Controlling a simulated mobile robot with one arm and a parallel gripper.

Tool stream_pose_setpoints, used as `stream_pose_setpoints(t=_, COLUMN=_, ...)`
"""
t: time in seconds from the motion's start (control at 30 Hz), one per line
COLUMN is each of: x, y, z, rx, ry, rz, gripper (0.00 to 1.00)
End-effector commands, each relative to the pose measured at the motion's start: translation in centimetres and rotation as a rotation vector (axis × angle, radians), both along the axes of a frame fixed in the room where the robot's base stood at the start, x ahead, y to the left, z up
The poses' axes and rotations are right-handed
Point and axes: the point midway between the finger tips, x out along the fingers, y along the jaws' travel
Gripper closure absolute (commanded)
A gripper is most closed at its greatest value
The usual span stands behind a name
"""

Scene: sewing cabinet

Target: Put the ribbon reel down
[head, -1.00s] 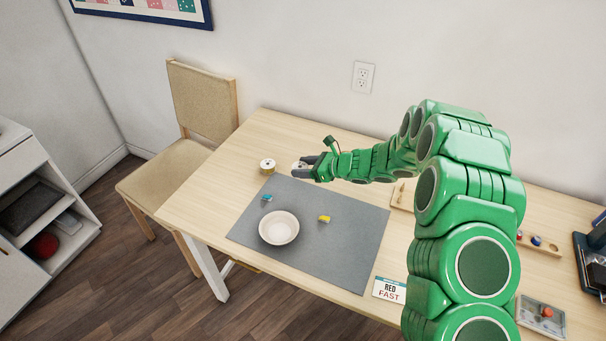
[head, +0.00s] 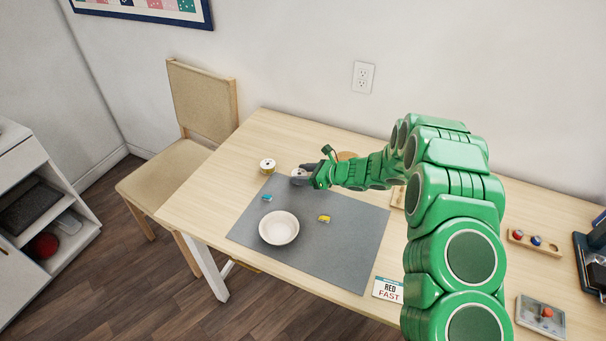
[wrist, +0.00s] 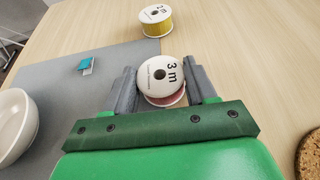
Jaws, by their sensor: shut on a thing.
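In the head view my gripper (head: 299,179) is at the back edge of the grey mat (head: 340,250), and only a bit of the reel shows. I cannot tell whether the reel touches the surface below. A second reel, yellow and marked "2 m" (wrist: 155,20), stands apart on the table; it also shows in the head view (head: 267,166).
A white bowl (head: 279,228), a teal clip (head: 266,198) and a small yellow object (head: 324,219) are on the mat. A round cork piece (wrist: 309,155) lies to the right. Bare table (head: 225,175) lies left of the yellow reel.

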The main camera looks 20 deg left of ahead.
Motion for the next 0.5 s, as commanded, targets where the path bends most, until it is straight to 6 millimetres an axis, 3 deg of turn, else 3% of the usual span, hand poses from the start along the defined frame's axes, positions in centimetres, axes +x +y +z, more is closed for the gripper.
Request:
stream_pose_setpoints(t=0.13, x=-0.01, y=0.02, z=-0.28, rx=0.0, ry=0.0, rz=0.0, gripper=0.73)
stream_pose_setpoints(t=0.17, x=0.0, y=0.01, z=-0.24, rx=0.0, ry=0.0, rz=0.0, gripper=0.39)
stream_pose_setpoints(t=0.3, x=-0.01, y=0.01, z=-0.22, rx=0.0, ry=0.0, rz=0.0, gripper=0.18)
stream_pose_setpoints(t=0.5, x=-0.01, y=0.01, z=-0.22, rx=0.0, ry=0.0, rz=0.0, gripper=0.18)
